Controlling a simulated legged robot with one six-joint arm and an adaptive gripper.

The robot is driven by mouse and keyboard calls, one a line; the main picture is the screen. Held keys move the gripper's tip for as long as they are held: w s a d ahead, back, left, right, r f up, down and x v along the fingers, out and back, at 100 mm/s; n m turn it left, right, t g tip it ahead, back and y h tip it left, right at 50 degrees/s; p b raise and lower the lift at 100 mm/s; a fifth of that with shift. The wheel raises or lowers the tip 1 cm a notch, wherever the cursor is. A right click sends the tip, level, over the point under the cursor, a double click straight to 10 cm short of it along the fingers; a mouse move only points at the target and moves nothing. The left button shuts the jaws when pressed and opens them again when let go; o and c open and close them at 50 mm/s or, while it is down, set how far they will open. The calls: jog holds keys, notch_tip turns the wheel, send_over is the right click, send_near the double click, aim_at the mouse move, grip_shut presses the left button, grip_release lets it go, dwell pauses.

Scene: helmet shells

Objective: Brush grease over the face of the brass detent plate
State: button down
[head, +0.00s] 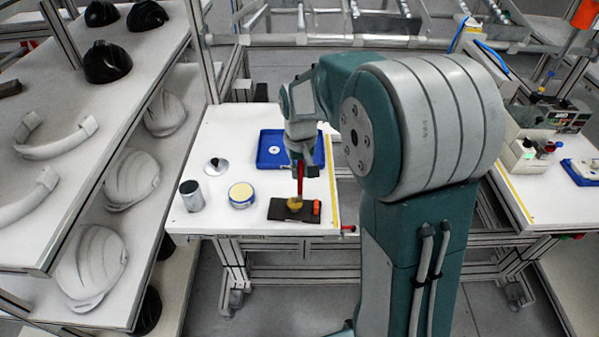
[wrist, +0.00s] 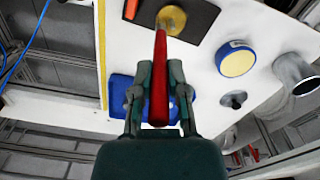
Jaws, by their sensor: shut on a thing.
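My gripper (head: 302,166) is shut on the red handle of a brush (head: 300,182); in the wrist view the brush (wrist: 159,85) runs forward between the two fingers (wrist: 159,98). The brass detent plate (head: 294,205) is a round gold disc on a black base (head: 277,214); it also shows in the wrist view (wrist: 181,24). The brush's tip end is over the plate's face and appears to meet it; exact contact and the bristles are hard to make out. A round tin with a yellow top and blue side (head: 241,196) stands left of the base.
An orange piece (head: 317,208) sits at the base's right end. A grey metal can (head: 192,196) and a silver knobbed disc (head: 215,167) stand to the left. A blue tray (head: 267,161) lies behind. Shelves with helmet shells (head: 92,262) flank the white table (head: 225,225).

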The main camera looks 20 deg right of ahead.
jog(key=shift+w+a, duration=0.1)
jog(key=shift+w+a, duration=0.2)
jog(key=shift+w+a, duration=0.1)
jog(key=shift+a, duration=0.05)
jog(key=shift+w+a, duration=0.15)
jog(key=shift+a, duration=0.05)
jog(key=shift+a, duration=0.3)
jog(key=shift+a, duration=0.1)
